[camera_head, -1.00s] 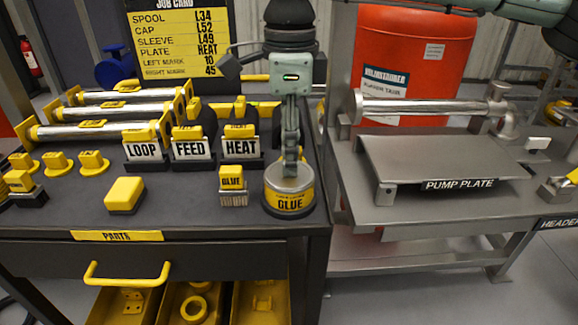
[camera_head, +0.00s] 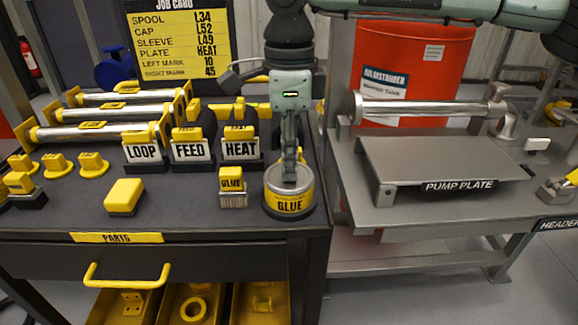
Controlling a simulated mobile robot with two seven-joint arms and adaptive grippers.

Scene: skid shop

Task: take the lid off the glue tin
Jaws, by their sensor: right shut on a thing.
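The glue tin (camera_head: 290,206) stands upright near the right front corner of the dark bench. It is round, with a yellow GLUE label and a dark base. Its grey metal lid (camera_head: 276,180) is at its top; I see no clear gap between lid and tin. My right gripper (camera_head: 290,178) points straight down over the tin, its fingers together at the middle of the lid and shut on it. The fingers hide the grip point. My left gripper is not in view.
A glue brush (camera_head: 231,191) with a yellow block stands left of the tin, and a yellow block (camera_head: 124,195) lies further left. LOOP, FEED and HEAT signs (camera_head: 241,149) stand behind. The PUMP PLATE table (camera_head: 430,205) is to the right, across a gap.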

